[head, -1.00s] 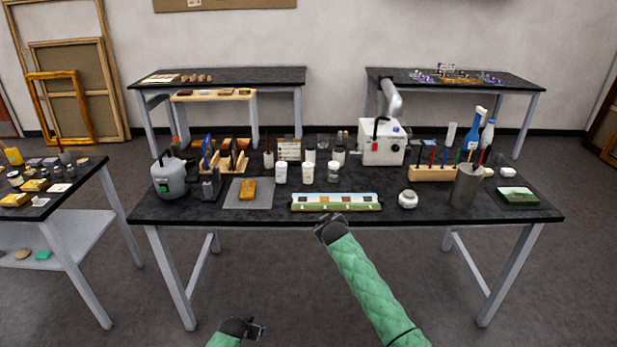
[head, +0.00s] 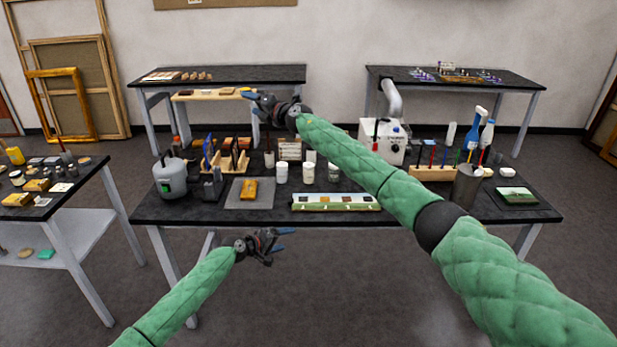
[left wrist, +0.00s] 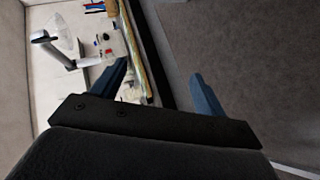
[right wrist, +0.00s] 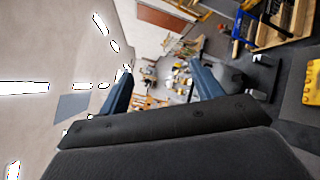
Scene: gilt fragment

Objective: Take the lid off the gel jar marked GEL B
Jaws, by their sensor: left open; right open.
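Two white lidded jars, one on the left (head: 281,174) and one on the right (head: 308,174), stand upright mid-table. My left gripper (head: 280,246) is open and empty in front of the table's front edge. The wrist views show both pairs of fingers apart, with nothing between them.
My right arm hides part of the right side.

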